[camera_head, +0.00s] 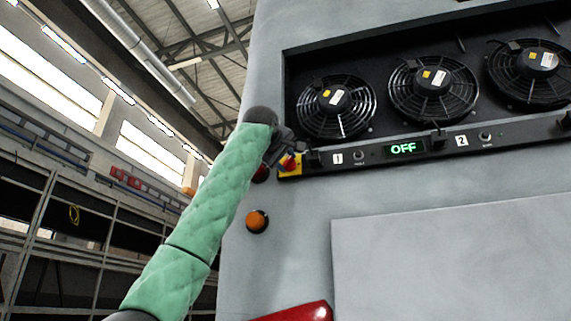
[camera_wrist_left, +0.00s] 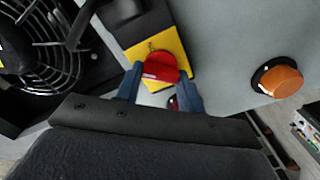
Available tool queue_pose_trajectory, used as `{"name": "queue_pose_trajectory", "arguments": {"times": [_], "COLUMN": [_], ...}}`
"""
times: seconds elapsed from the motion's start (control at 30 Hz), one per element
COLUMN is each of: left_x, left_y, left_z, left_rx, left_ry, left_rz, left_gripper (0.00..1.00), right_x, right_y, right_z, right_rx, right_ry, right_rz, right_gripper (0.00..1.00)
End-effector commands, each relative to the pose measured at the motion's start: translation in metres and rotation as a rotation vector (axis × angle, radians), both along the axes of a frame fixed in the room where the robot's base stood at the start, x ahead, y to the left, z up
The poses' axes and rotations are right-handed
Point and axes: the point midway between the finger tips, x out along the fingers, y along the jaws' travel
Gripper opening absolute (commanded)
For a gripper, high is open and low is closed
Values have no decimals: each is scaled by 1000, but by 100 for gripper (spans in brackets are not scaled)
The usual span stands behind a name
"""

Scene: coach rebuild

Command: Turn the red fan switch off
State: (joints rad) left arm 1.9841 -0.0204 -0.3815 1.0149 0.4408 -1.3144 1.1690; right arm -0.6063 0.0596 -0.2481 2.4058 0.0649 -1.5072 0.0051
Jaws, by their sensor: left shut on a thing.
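The red fan switch (camera_head: 290,163) is a red knob on a yellow plate at the left end of the fan panel. In the left wrist view the red knob (camera_wrist_left: 161,67) sits between the two fingers of my left gripper (camera_wrist_left: 160,88), which is shut on it. In the head view my left gripper (camera_head: 284,152) reaches the switch from the left and partly hides it. A small display (camera_head: 403,148) on the panel reads "OFF" in green. My right gripper is not in view.
Several black fans (camera_head: 433,88) sit in a recess above the panel. An orange button (camera_head: 257,221) is on the grey wall below the switch; it also shows in the left wrist view (camera_wrist_left: 281,81). A red part (camera_head: 300,313) is at the bottom edge.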

Motion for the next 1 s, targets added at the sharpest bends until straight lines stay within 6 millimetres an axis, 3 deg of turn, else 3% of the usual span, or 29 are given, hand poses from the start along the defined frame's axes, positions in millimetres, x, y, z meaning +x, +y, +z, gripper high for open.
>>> {"name": "queue_pose_trajectory", "arguments": {"times": [0.2, 0.5, 1.0], "left_x": [1, 1, 1], "left_y": [-1, 0, 1], "left_z": [-3, -4, -5], "left_rx": [-197, -438, -643], "left_ry": [66, 146, 212], "left_rz": [-2, -1, 1], "left_gripper": [15, 15, 15], "right_x": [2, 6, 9], "right_y": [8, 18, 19], "right_z": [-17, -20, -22], "right_rx": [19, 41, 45], "right_ry": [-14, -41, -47], "right_rz": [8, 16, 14], "right_gripper": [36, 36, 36]}}
